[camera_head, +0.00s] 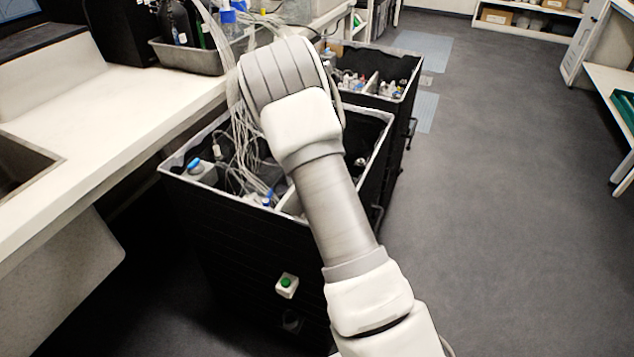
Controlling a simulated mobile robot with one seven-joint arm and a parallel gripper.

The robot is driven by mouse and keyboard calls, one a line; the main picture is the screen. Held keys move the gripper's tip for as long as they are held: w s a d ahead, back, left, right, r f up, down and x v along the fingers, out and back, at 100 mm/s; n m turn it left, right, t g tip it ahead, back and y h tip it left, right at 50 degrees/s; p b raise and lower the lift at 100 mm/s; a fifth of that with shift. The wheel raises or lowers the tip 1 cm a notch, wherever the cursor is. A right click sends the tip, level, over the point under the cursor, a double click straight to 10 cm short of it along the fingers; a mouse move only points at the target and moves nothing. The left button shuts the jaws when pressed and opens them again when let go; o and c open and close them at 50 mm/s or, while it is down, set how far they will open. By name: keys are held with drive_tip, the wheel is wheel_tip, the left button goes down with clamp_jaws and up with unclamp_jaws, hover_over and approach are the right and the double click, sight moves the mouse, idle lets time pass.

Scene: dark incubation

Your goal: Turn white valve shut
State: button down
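I cannot make out a white valve for certain. A small white block with a blue top (198,168) sits at the left inside the front black bin (245,240), and a small white box with a green button (287,285) is on that bin's front face. Pale tubes (243,150) run down into the bin. My white and grey arm reaches from the lower right up over the bin and covers much of its middle and right. My gripper is not visible, so its state does not show.
A white counter (110,105) with a sink (22,165) is at left, with a grey tray (188,58) at its back. A second black bin (402,68) with small bottles stands behind. Open floor (500,200) lies to the right, with shelves (540,18) beyond.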

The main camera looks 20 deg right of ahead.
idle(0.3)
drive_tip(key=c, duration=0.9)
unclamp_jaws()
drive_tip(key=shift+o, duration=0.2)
